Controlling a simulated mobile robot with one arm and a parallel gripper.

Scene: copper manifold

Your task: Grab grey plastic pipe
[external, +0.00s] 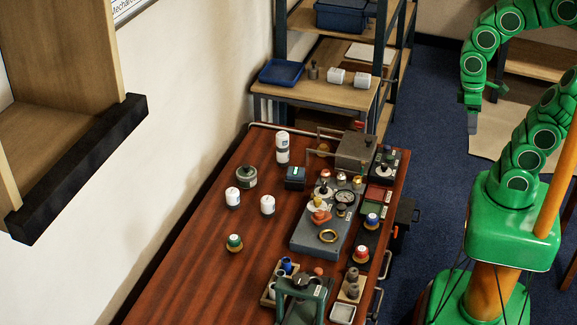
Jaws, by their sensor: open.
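My green arm reaches up at the right and bends down to my gripper (480,105), which is open above the floor and well to the right of the table. It holds nothing that I can make out. A thin pale grey pipe-like bar (285,126) lies along the far edge of the red-brown table. I cannot tell for certain whether it is the grey plastic pipe. My gripper is far from it and touches nothing on the table.
The wooden table (190,270) carries white jars (267,205), a grey fixture plate with a gauge (344,197), a grey box (355,151) and several small parts. A shelf with a blue tray (281,72) stands behind. Blue carpet (425,130) lies open between table and arm.

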